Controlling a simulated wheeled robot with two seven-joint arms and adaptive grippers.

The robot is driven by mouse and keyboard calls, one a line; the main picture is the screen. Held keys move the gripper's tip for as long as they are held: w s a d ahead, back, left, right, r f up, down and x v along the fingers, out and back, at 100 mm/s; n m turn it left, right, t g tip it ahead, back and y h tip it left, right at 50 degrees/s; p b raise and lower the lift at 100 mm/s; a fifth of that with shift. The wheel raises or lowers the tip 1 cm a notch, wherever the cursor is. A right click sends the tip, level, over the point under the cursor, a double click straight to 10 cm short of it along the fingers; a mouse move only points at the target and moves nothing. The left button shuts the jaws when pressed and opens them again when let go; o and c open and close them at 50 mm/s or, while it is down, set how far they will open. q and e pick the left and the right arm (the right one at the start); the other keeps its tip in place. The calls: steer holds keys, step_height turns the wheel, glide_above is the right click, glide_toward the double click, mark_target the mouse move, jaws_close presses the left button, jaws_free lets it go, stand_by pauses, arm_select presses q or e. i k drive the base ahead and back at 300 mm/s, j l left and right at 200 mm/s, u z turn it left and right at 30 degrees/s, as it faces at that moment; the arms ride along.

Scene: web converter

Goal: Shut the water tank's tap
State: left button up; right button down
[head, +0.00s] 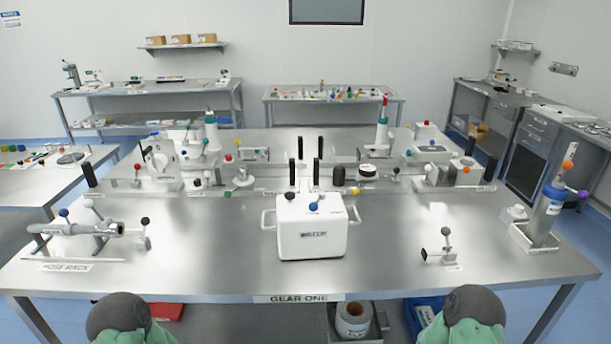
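No label that I can read clearly names the water tank, so I cannot tell for sure which thing it is. A white box (311,232) with side handles stands at the middle front of the steel table. A tall grey cylinder (545,217) with a blue band stands in a tray (534,240) at the right, with an orange knob (567,164) and a purple knob (583,195). Neither gripper is in view.
A hose rack (65,267) with a grey nozzle (85,229) lies at the left. A small black-knobbed fixture (441,250) stands right of the box. Upright black handles and several devices fill the table behind. The steel table (210,255) is bare between the rack and box.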

mark_target(313, 205)
steer(key=i+l, duration=0.1)
steer(key=i, duration=0.75)
